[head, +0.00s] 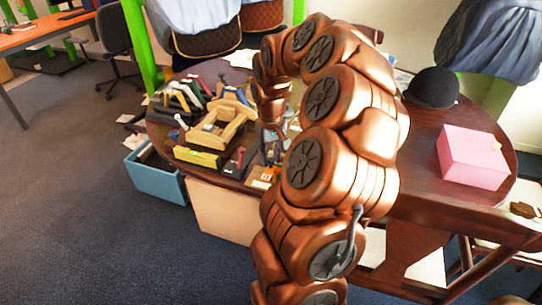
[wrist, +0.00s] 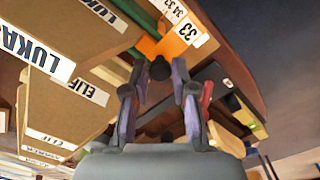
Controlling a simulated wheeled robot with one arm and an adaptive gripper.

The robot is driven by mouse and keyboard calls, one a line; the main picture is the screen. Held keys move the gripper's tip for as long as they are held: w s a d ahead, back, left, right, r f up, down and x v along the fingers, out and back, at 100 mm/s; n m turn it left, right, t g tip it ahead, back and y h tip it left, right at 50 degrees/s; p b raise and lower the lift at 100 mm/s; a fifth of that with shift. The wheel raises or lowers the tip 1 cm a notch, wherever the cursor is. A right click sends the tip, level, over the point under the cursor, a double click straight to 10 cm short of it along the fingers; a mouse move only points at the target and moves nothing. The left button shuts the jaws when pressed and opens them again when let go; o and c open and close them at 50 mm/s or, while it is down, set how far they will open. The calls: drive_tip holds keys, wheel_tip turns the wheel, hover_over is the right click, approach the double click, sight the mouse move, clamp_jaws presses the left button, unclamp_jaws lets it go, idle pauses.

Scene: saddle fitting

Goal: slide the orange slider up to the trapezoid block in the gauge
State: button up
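In the wrist view, an orange piece (wrist: 172,45) with white labels reading 33 and 34, likely the orange slider, lies beyond my fingertips. A dark round knob (wrist: 160,69) shows at its near end, between the fingertips. My gripper (wrist: 160,88) is open, with a finger with a purple pad on each side and gaps beside the knob. In the head view, my gripper (head: 271,132) points down over the near side of the table, partly hidden by my arm. A small orange part with white labels (head: 263,178) shows below it. I cannot make out the trapezoid block for certain.
The round wooden table (head: 415,185) holds a wooden frame (head: 217,130), a yellow block (head: 197,157) and several tools on the left. A pink box (head: 472,157) and a black hat (head: 433,88) stand right. Cardboard pieces with name labels (wrist: 70,95) crowd the wrist view's left.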

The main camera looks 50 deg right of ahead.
drive_tip(key=o, duration=0.3)
drive_tip(key=shift+o, duration=0.2)
wheel_tip(320, 180, up, 12)
idle(0.6)
drive_tip(key=shift+c, duration=0.2)
